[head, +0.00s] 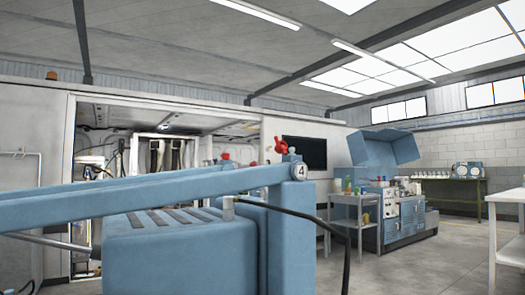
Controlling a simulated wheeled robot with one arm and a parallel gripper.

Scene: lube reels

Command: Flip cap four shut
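A round white label with the number 4 (300,172) is on the end of a blue frame (295,225) in the foreground. Just above and left of the label, a small red cap-like part (281,146) stands up and tilts left. A grey fitting (291,157) sits beside it, on top of the frame. The red part looks raised off the fitting, but it is too small to be sure. My gripper is not in view.
A blue ribbed housing (180,235) and a long blue bar (140,195) fill the lower left. A black hose (330,222) droops in front of the frame. Behind stand a grey trolley (352,225) and a blue machine (405,215). Open floor (440,265) lies at right.

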